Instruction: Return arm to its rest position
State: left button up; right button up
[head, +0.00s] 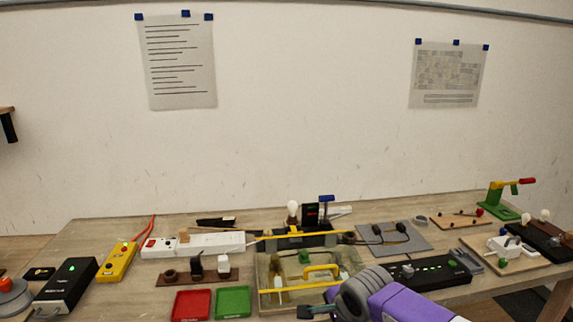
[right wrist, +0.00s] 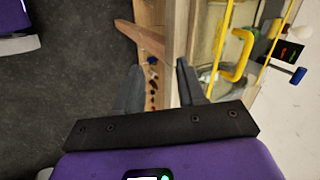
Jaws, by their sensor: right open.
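My right arm (head: 400,303), purple with a dark grey joint, reaches in from the bottom edge of the head view, in front of the table. In the right wrist view my right gripper (right wrist: 158,88) is open, with its two dark fingers apart and nothing between them. It is by the table's front edge (right wrist: 178,40), with floor and a wooden table part beyond the fingers. My left gripper is in neither view.
A clear tray (head: 262,297) with yellow handles stands just behind my right arm. A black power strip (head: 430,271) lies to its right. Red (head: 191,305) and green (head: 233,302) trays lie to the left. Dark floor (right wrist: 70,90) is open beside the table.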

jog(key=s+a+f+n+g+y, duration=0.1)
jog(key=s+f+n+g, duration=0.2)
jog(key=f, duration=1)
jog(key=s+a+f+n+y, duration=0.1)
jog(key=s+f+n, duration=0.25)
jog(key=f, duration=1.05)
jog(key=s+d+f+n+g+p, duration=0.1)
jog(key=s+f+n, duration=0.4)
jog(key=s+f, duration=0.7)
jog(key=s+g, duration=0.1)
jog(key=s, duration=0.1)
jog(key=shift+s+d+f+y+p, duration=0.2)
jog(key=shift+s+f+y+p, duration=0.1)
jog(key=shift+f, duration=0.1)
